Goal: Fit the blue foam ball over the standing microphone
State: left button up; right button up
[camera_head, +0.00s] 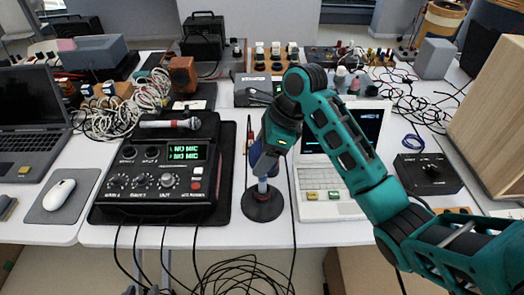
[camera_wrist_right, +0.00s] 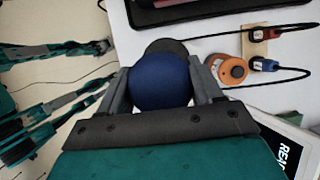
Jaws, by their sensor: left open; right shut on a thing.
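The blue foam ball (camera_wrist_right: 160,82) is between the two fingers of my right gripper (camera_wrist_right: 160,95), which is shut on it. In the head view my right gripper (camera_head: 263,170) points down above the round black base (camera_head: 262,205) of the microphone stand, with a short pale post below the fingers. The base also shows behind the ball in the wrist view (camera_wrist_right: 166,46). The microphone's head is hidden; I cannot tell whether the ball is around it or above it. My left gripper (camera_head: 145,290) is open and empty at the bottom edge; its fingers show in the wrist view (camera_wrist_right: 108,62).
A black mixer (camera_head: 155,172) reading "NO MIC" stands left of the stand, with another microphone (camera_head: 170,123) lying on it. A white laptop (camera_head: 330,208) is close on the right. A black box (camera_head: 428,174) and a wooden cabinet (camera_head: 495,120) stand farther right. Black cables hang at the front edge.

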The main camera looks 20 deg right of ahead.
jog(key=o, duration=1.2)
